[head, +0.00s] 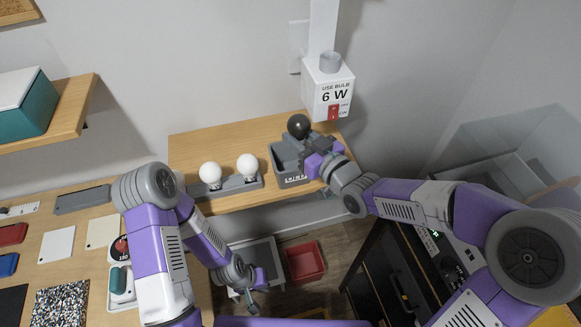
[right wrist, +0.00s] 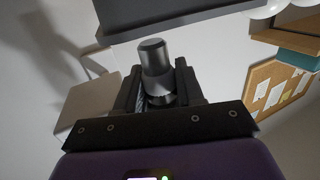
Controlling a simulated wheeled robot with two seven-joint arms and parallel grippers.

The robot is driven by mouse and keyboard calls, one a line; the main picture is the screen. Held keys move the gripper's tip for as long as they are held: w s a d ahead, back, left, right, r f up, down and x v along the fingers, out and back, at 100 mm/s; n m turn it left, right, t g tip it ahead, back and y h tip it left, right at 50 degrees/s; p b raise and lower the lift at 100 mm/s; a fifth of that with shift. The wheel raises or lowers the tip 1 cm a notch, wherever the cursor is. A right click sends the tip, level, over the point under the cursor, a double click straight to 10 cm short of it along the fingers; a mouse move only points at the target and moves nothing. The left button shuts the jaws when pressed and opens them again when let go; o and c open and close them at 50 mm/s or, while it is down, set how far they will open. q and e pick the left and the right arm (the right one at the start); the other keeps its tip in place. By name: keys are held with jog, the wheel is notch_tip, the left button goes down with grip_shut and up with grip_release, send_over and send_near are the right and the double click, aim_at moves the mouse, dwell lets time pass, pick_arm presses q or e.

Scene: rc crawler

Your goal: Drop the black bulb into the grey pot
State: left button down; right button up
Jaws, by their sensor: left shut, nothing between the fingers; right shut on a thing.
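The black bulb (head: 298,125) is in my right gripper (head: 312,148), which is shut on it. In the head view its round dark head points up, above the back part of the grey pot (head: 291,181). The right wrist view shows a grey cylindrical part of the bulb (right wrist: 155,58) between the fingers (right wrist: 158,92). The pot stands on the wooden shelf, with lettering on its front; my right gripper covers part of its right side, and its inside is mostly hidden. My left gripper (head: 252,293) is shut and empty, low and away from the shelf.
Two white bulbs (head: 210,173) (head: 247,165) stand in a grey holder (head: 232,188) left of the pot. A white wall box (head: 327,90) reading "USE BULB 6 W" hangs behind the shelf. A red bin (head: 305,262) lies below. The shelf's left back part is clear.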

notch_tip(320, 180, down, 2)
jog(key=shift+f+b, duration=0.1)
jog(key=shift+b, duration=0.35)
jog(key=o, duration=1.1)
jog(key=v, duration=0.7)
jog(key=shift+s+d+p, duration=0.2)
jog(key=shift+s+p, duration=0.05)
jog(key=shift+p, duration=0.1)
